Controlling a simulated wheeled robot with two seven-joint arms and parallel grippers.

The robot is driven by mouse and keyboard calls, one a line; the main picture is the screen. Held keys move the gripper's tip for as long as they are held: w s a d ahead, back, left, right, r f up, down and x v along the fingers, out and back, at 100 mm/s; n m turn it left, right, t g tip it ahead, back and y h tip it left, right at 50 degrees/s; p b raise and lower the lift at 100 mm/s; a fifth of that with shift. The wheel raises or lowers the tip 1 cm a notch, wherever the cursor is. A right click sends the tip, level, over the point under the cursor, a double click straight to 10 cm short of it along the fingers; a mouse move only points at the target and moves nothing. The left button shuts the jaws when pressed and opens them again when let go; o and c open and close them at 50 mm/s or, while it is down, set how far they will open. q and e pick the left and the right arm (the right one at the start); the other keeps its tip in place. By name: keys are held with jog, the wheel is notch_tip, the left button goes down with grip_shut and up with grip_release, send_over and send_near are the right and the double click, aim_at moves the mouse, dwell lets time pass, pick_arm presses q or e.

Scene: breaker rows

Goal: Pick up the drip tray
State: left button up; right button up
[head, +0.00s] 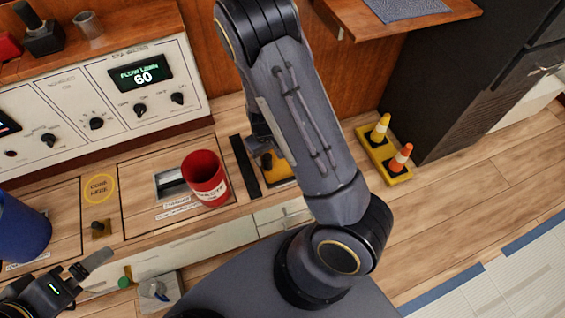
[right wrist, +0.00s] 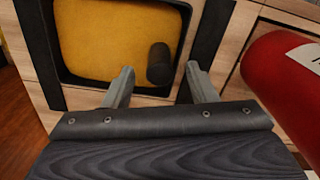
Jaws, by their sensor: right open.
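A yellow panel or tray in a dark frame (right wrist: 110,45), which I take for the drip tray, lies below my right gripper. A short black cylindrical knob (right wrist: 158,62) stands on it. In the head view only part of the yellow piece (head: 281,181) shows beside my right forearm. My right gripper (right wrist: 159,74) is open, its two fingers on either side of the knob and apart from it in the picture. In the head view this gripper (head: 264,152) is mostly hidden by my arm. My left gripper (head: 92,270) is at the lower left; its jaw gap is unclear.
A red cup (head: 206,180) stands on the counter left of my right gripper, close to it in the wrist view. A blue container (head: 22,228) stands far left. A control panel (head: 140,85) rises behind. Yellow and orange cones (head: 401,157) stand at the right.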

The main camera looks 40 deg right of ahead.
aim_at(268, 156)
notch_tip(268, 156, down, 3)
jog(key=shift+b, duration=0.3)
jog(key=shift+r, duration=0.1)
grip_shut()
